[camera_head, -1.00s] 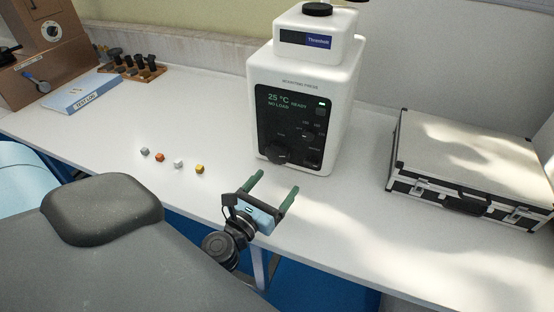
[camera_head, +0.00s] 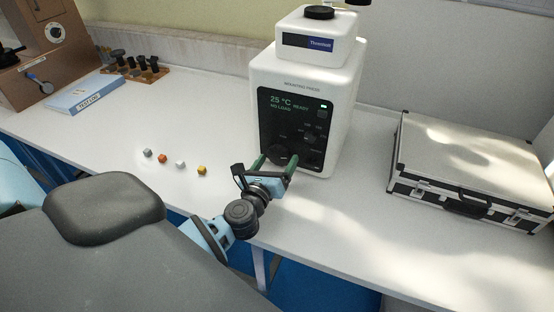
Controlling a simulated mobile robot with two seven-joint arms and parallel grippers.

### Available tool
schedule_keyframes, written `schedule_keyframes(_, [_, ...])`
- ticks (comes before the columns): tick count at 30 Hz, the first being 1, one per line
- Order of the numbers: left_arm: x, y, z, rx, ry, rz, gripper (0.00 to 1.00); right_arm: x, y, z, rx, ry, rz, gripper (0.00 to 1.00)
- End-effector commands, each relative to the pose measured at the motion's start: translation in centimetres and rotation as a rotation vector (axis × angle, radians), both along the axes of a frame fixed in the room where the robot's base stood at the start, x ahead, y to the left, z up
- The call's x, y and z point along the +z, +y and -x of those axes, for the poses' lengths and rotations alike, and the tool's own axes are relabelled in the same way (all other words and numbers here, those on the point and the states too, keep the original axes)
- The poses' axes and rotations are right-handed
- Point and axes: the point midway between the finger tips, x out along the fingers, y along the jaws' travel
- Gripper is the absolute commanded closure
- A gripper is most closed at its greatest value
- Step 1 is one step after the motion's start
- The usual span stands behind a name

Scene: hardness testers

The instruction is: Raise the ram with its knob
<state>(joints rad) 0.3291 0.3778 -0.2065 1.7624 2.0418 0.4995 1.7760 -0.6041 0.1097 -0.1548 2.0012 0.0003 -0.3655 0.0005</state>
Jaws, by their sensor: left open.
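The white mounting press (camera_head: 304,88) stands on the bench, its dark front panel reading 25 °C, NO LOAD and READY. A large round black knob (camera_head: 278,152) is low on the panel. A smaller dark knob (camera_head: 309,139) is to its upper right. I cannot tell from labels which one works the ram; the ram itself is not visible. My left gripper (camera_head: 278,160) is open in front of the panel, its green fingers to either side of the large knob in the picture. Contact cannot be made out. My right gripper is not in view.
Several small cubes (camera_head: 180,164) lie on the bench left of the press. A silver case (camera_head: 470,160) stands at the right. A blue-white test log (camera_head: 86,95), a rack of dark pieces (camera_head: 137,72) and a brown machine (camera_head: 45,60) are at the far left.

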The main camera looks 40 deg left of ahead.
Motion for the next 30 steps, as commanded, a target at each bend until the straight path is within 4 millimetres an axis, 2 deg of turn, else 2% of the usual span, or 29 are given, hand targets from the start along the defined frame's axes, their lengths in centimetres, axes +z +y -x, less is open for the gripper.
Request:
schedule_keyframes(4, [0.01, 0.27, -0.99, 0.0, 0.0, -0.001, 0.18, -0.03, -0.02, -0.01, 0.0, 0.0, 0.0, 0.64])
schedule_keyframes(14, [-0.02, 0.31, -1.18, 0.001, 0.0, 0.0, 0.19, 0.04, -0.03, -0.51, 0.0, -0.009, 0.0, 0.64])
schedule_keyframes(24, [-0.02, 0.3, -1.16, 0.001, 0.0, 0.0, 0.63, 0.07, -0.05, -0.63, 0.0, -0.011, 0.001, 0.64])
schedule_keyframes(30, [0.03, 0.31, -1.16, 0.001, 0.003, -0.013, 0.63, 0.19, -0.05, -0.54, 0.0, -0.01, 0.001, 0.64])
